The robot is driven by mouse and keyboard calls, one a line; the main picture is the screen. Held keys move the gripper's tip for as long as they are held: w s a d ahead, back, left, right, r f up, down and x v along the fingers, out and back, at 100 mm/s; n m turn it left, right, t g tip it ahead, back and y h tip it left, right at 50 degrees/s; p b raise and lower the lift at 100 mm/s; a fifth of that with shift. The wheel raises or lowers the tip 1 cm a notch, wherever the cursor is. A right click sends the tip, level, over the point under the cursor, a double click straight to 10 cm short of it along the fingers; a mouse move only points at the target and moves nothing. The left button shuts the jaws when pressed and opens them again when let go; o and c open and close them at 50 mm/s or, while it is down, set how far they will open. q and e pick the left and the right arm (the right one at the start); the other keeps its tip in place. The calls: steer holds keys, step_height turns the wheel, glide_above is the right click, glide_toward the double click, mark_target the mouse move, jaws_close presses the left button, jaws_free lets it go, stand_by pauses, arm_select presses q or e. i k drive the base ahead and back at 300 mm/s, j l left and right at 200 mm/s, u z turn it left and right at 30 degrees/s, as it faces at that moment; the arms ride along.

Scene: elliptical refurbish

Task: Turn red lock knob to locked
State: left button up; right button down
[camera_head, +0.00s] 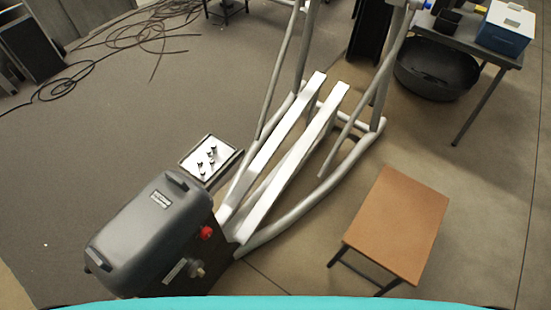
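The red lock knob (206,232) sits on the right side of a dark grey housing (150,235) at the lower left, at the base of the elliptical machine (285,150). It is small in the picture, and I cannot tell which way it is turned. A grey metal knob (196,269) is just below it on the same face. Neither of my grippers shows in the head view, and nothing touches the red knob.
A small tray with dark pegs (208,158) stands beside the housing. A brown-topped stool (397,222) is at the right. A table (465,38) with a blue box (505,28) is at the upper right, with a black tub (436,70) below. Cables (140,35) lie upper left.

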mark_target(205, 233)
steer(key=u, duration=0.95)
